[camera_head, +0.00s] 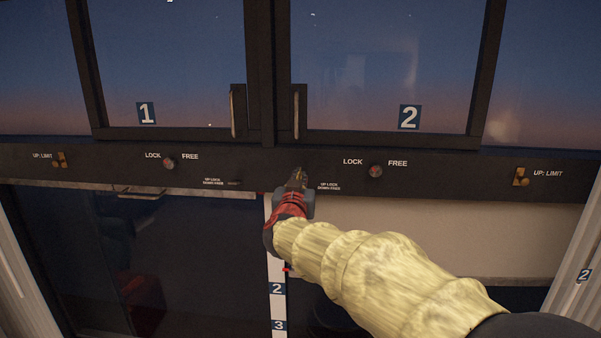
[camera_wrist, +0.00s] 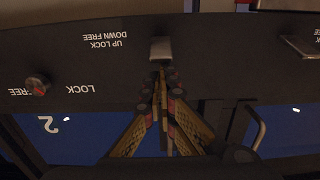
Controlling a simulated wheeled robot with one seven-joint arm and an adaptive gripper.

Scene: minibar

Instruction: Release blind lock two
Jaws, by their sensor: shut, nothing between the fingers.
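The small lock lever for blind two (camera_wrist: 161,50) is a light metal tab beside the "UP LOCK DOWN FREE" label in the wrist view, which is upside down. My gripper (camera_wrist: 161,76) is shut and empty, its fingertips right at the tab's upper side. I cannot tell whether they touch it. In the head view my gripper (camera_head: 298,174) is in front of the dark rail, just left of the label (camera_head: 329,186), and hides the lever. The blind two panel (camera_head: 420,236) is pale and hangs partway down below the rail.
The dark rail (camera_head: 450,180) carries a red-marked LOCK/FREE knob for window two (camera_head: 375,171) and another for window one (camera_head: 169,163). The other lock lever (camera_head: 235,181) is to the left. Window handles (camera_head: 298,110) stand out above. A numbered strip (camera_head: 278,305) runs below.

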